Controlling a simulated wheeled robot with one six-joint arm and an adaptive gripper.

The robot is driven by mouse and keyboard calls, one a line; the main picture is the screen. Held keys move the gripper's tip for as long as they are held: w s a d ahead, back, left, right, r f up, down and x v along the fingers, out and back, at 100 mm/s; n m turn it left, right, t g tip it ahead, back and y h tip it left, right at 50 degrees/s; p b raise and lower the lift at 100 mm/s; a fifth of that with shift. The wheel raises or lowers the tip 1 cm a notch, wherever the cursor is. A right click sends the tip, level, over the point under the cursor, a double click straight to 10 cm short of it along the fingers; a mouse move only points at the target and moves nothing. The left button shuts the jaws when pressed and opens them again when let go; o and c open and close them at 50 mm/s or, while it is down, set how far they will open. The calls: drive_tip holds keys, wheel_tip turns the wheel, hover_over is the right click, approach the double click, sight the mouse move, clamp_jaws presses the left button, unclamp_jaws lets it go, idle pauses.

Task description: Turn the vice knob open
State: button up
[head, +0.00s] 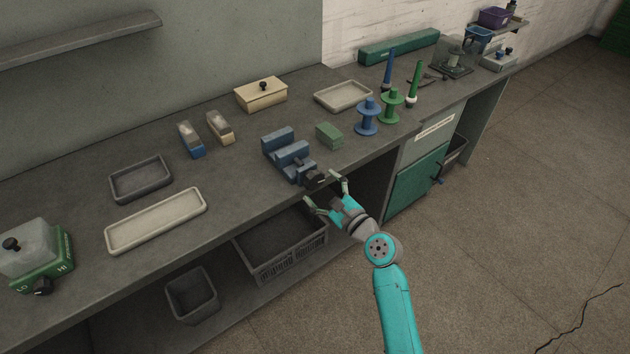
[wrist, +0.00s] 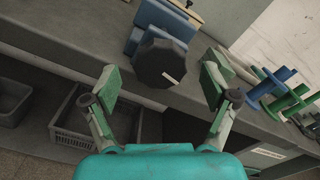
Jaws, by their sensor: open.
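The blue vice (head: 288,157) stands near the front edge of the workbench. Its dark knob (head: 315,178) faces out over that edge, toward my arm. In the wrist view the knob (wrist: 163,63) is a black many-sided disc with a small pale mark, and part of the blue vice (wrist: 158,22) shows behind it. My gripper (head: 325,190) is open at the bench edge, in front of the knob. In the wrist view the fingers of my gripper (wrist: 161,84) stand apart, one left and one right of the knob. I see no contact with it.
A green block (head: 329,135) sits right of the vice, with blue (head: 367,117) and green (head: 390,106) spools beyond. Shallow trays (head: 157,220) lie to the left. A grey crate (head: 281,245) sits under the bench.

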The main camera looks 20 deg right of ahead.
sight(317, 183)
drive_tip(key=v, duration=0.8)
drive_tip(key=shift+s, duration=0.2)
drive_tip(key=w+a+m, duration=0.1)
drive_tip(key=w+m, duration=0.1)
drive_tip(key=w, duration=0.1)
drive_tip(key=w+a+m, duration=0.1)
drive_tip(key=w+m, duration=0.1)
drive_tip(key=w, duration=0.2)
drive_tip(key=w+a+m, duration=0.1)
drive_tip(key=w, duration=0.3)
drive_tip(key=shift+a+f+m, duration=0.1)
drive_tip(key=shift+f+m, duration=0.05)
drive_tip(key=shift+m, duration=0.25)
drive_tip(key=shift+c, duration=0.3)
drive_tip(key=c, duration=1.1)
